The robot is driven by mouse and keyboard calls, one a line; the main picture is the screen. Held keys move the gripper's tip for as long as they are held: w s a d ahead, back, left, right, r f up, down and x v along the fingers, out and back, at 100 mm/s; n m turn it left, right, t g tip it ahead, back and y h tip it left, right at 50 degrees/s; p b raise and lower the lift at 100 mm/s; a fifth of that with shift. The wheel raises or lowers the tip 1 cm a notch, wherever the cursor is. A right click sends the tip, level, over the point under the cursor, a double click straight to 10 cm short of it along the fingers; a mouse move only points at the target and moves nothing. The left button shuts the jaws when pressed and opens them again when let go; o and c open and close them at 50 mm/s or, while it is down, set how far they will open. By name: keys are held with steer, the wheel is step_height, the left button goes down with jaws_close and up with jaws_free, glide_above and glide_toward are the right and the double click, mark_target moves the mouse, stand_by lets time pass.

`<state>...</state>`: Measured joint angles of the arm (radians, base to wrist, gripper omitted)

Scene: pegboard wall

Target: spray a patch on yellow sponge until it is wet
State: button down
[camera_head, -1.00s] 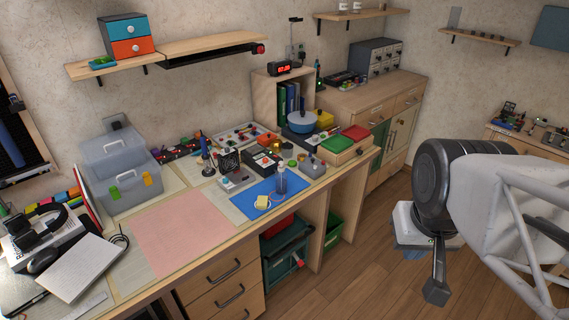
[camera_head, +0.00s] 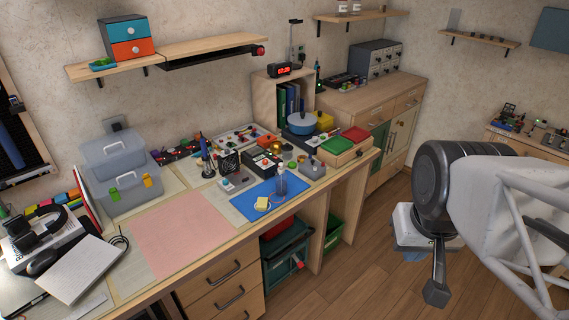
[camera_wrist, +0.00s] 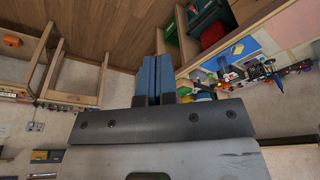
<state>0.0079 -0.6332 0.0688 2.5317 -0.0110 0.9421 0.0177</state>
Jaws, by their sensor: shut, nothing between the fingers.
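The yellow sponge (camera_head: 262,203) lies on the blue mat (camera_head: 242,207) near the front edge of the workbench. A clear bottle with a blue tint (camera_head: 281,185) stands upright just right of and behind the sponge. My gripper (camera_head: 436,293) hangs low at the right, over the floor and well away from the bench. In the wrist view my gripper (camera_wrist: 153,65) has its two blue fingers together, with nothing between them. Any wet patch on the sponge is too small to tell.
A pink mat (camera_head: 180,240) lies bare left of the blue mat. Small tools and electronics crowd the bench behind the bottle. Open floor lies between my arm and the bench.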

steer(key=shift+w, duration=0.1)
steer(key=w+a+r+h, duration=0.1)
steer(key=w+r+h, duration=0.15)
steer(key=w, duration=1.25)
steer(key=n+t+h, duration=0.2)
steer(key=t, duration=0.3)
glide_above(280, 164)
step_height(280, 164, down, 12)
steer(key=shift+w+a+f+n, duration=0.15)
steer(key=shift+f+n, duration=0.15)
steer(key=shift+f, duration=0.1)
steer(key=shift+f, duration=0.1)
steer(key=shift+f, duration=4.3)
